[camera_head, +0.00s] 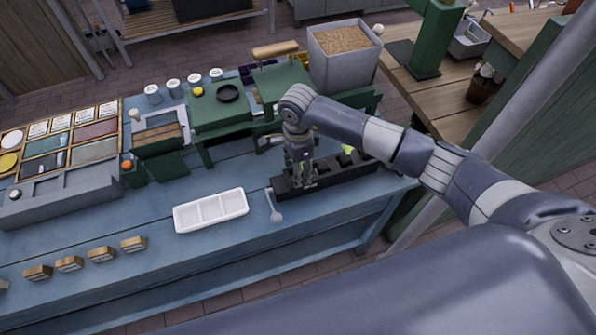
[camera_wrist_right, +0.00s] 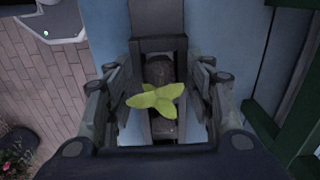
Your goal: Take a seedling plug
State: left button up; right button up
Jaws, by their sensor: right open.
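A long black tray (camera_head: 352,180) stands on the blue bench. My right gripper (camera_head: 303,186) points down over the left part of this tray. In the wrist view the right gripper (camera_wrist_right: 166,78) is open, with one finger on each side of a seedling plug with yellow-green leaves (camera_wrist_right: 155,97). Dark soil (camera_wrist_right: 160,70) shows in the tray between the fingers. Whether the fingers touch the plug cannot be told. Other yellow-green leaves (camera_head: 348,148) show in the tray to the right of the gripper. My left gripper is not in view.
A white tray with three compartments (camera_head: 180,221) lies left of the black tray, with a grey spoon (camera_head: 276,214) between them. A grey bin of brown granules (camera_head: 334,76) and green stands (camera_head: 218,113) stand behind. Several small wooden blocks (camera_head: 100,254) line the front edge.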

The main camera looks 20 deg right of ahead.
jog(key=c, duration=1)
jog(key=shift+o, duration=0.2)
jog(key=shift+r, duration=0.15)
